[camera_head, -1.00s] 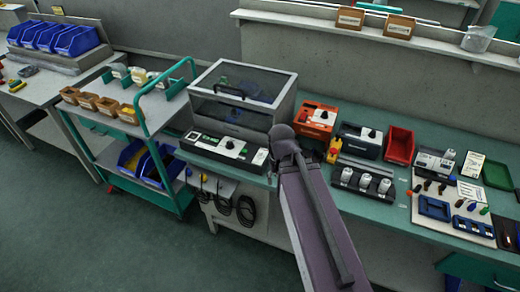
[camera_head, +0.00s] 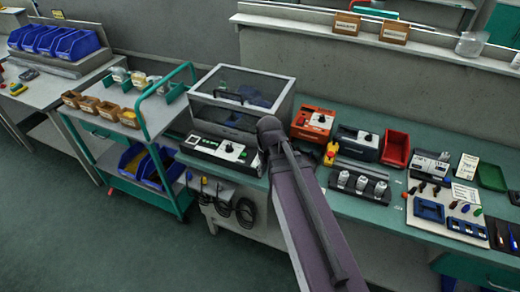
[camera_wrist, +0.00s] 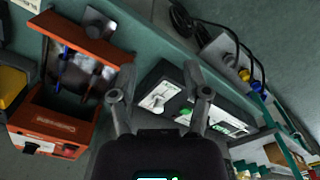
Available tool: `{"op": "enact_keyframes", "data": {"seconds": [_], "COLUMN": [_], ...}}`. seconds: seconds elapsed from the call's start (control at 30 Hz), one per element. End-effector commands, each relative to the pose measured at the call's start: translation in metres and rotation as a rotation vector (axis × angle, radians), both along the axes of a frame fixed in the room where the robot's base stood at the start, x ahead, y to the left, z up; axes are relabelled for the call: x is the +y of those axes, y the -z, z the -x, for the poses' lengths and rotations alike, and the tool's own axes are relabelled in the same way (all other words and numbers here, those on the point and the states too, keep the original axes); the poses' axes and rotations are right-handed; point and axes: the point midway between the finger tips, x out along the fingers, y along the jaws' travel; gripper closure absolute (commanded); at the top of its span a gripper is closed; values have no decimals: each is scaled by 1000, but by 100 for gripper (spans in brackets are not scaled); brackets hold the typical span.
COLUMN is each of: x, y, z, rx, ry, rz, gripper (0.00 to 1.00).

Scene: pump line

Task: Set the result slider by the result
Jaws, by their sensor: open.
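A black panel with white plates (camera_head: 212,150) sits at the bench's front edge, below the clear-lidded test enclosure (camera_head: 240,98). In the wrist view the panel (camera_wrist: 168,82) lies beyond my fingers, with a white plate (camera_wrist: 158,98) and green parts. I cannot tell for certain which part is the result slider, and no result is readable. My gripper (camera_wrist: 160,105) is open and empty, its right finger covering part of the panel. In the head view my arm hides the gripper.
An orange unit (camera_head: 313,122) stands right of the enclosure, with a yellow-and-red stop button (camera_head: 331,152) near it. A dark unit (camera_head: 357,142) and a red bin (camera_head: 396,148) stand farther right. A cart (camera_head: 110,125) stands left. Cables (camera_head: 245,210) hang below the bench front.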

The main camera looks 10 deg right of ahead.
Motion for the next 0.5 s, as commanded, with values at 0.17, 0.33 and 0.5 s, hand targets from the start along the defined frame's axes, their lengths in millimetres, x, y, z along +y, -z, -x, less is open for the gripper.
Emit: {"op": "enact_keyframes", "data": {"seconds": [0.17,0.33,0.5], "x": [0,-1,-2], "y": [-41,-69,-87], "z": [-50,-90,-118], "rx": [0,0,0], "ry": [-78,-155,-214], "rz": [0,0,0], "gripper": [39,39,39]}}
